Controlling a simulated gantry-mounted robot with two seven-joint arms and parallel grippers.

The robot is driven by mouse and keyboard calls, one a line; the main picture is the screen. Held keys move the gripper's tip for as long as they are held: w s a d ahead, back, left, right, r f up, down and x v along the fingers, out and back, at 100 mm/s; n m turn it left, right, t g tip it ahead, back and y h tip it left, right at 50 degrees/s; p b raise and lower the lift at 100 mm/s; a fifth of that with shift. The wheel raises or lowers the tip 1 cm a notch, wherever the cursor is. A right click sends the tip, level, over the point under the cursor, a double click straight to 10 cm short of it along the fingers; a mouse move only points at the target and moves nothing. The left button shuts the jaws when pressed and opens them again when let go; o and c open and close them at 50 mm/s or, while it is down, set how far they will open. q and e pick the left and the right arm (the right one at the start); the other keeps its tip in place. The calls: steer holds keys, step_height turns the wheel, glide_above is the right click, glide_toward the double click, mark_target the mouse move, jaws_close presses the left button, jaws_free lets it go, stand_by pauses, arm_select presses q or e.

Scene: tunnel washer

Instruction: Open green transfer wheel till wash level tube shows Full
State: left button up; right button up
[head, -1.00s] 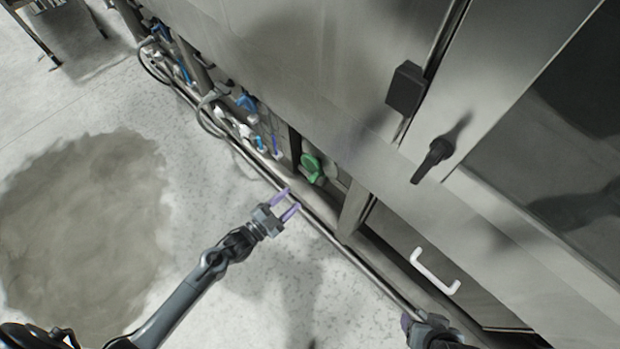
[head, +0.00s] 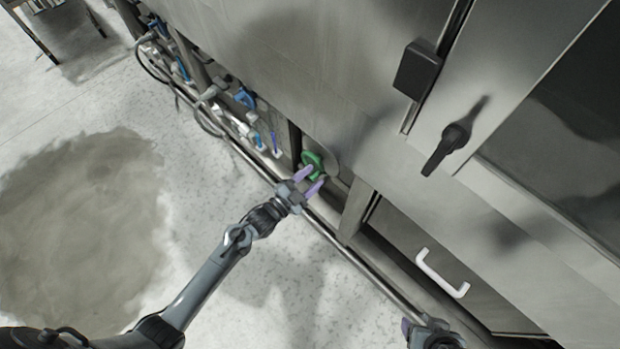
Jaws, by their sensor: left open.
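The green transfer wheel (head: 312,159) sits low on the washer's side, in a recess under the large steel panel. My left gripper (head: 311,179) has two purple fingers, spread open and empty. Its fingertips are at the lower edge of the wheel in the picture and cover part of it. I cannot tell whether they touch it. My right gripper (head: 407,328) shows only in part at the bottom edge, and its jaws cannot be made out. I cannot make out a wash level tube.
A steel rail (head: 345,258) runs along the washer's base near the wheel. Blue-handled valves (head: 245,98) and hoses lie to the upper left. A white handle (head: 442,273) and a black latch handle (head: 446,149) are to the right. The floor at left is clear, with a wet-looking patch (head: 85,220).

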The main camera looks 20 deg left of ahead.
arm_select(q)
steer(key=shift+c, duration=0.4)
jaws_close()
steer(key=shift+r, duration=0.1)
